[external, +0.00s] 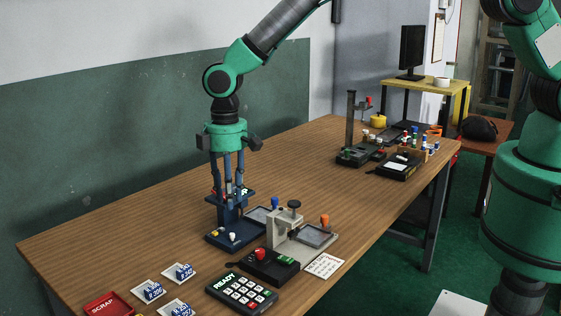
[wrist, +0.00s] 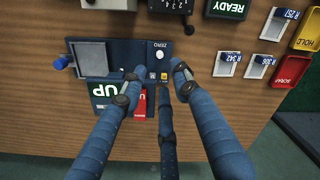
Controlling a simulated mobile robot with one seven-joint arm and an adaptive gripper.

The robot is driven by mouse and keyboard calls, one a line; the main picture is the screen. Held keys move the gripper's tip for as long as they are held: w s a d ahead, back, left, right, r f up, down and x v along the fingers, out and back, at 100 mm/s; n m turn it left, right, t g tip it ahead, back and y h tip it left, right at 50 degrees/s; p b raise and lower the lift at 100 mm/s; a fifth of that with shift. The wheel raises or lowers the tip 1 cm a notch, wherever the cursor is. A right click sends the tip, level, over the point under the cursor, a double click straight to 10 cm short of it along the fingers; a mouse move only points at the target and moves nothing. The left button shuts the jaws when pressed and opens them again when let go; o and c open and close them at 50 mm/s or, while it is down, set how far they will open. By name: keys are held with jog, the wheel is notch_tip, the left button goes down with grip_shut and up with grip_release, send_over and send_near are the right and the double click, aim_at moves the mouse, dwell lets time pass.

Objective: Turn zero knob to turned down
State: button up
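A dark blue device (wrist: 118,52) stands on the table, also in the external view (external: 222,240). Near its "ZERO" lettering in the wrist view is a small pale round part, probably the zero knob (wrist: 163,56). In the external view a small white knob (external: 232,238) stands on the device's front; I cannot tell for sure that it is the same part. A green "UP" sign (wrist: 110,92) and a red plate (wrist: 138,106) are at the device's edge. My gripper (wrist: 157,74) is above the device, fingers apart and empty; it also shows in the external view (external: 229,190).
The table's left part is clear.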

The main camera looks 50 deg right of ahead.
jog(key=d+r+m, duration=0.5)
jog(key=r+m, duration=0.1)
jog(key=r, duration=0.3)
jog(key=d+r+m+t+p, duration=0.1)
jog(key=d+r+m, duration=0.4)
jog(key=r+m, duration=0.2)
jog(key=shift+d+r, duration=0.35)
jog(key=shift+r, duration=0.85)
jog(key=shift+s, duration=0.1)
